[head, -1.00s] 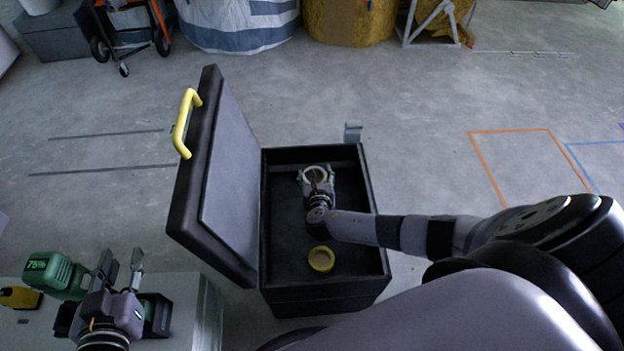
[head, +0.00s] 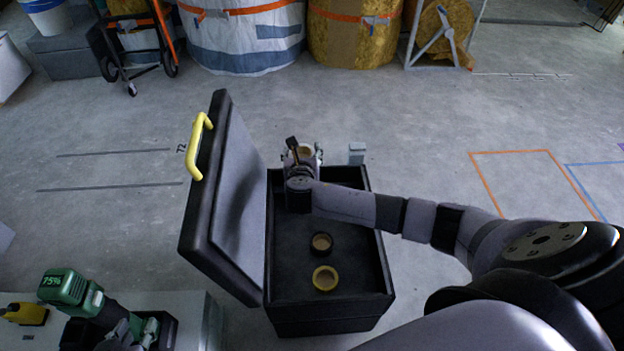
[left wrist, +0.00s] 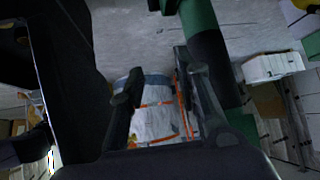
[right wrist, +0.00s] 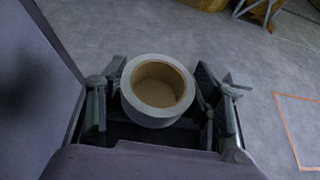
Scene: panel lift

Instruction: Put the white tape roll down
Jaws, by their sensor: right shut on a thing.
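The white tape roll (right wrist: 157,90) sits between the fingers of my right gripper (right wrist: 160,105), which is shut on it, in the right wrist view. In the head view my right gripper (head: 303,160) holds the roll (head: 306,152) over the far end of the open black box (head: 330,318), seemingly above its rim. A dark tape roll (head: 321,243) and a yellow tape roll (head: 325,279) lie flat on the box floor. My left gripper (head: 138,331) is low at the left, partly cut off; its fingers stand apart and empty in the left wrist view (left wrist: 162,92).
The box lid (head: 233,190) stands open on the left with a yellow handle (head: 196,146). A green drill (head: 72,290) and a yellow tool (head: 24,313) are on the grey surface at lower left. A small grey post (head: 356,152) stands beyond the box.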

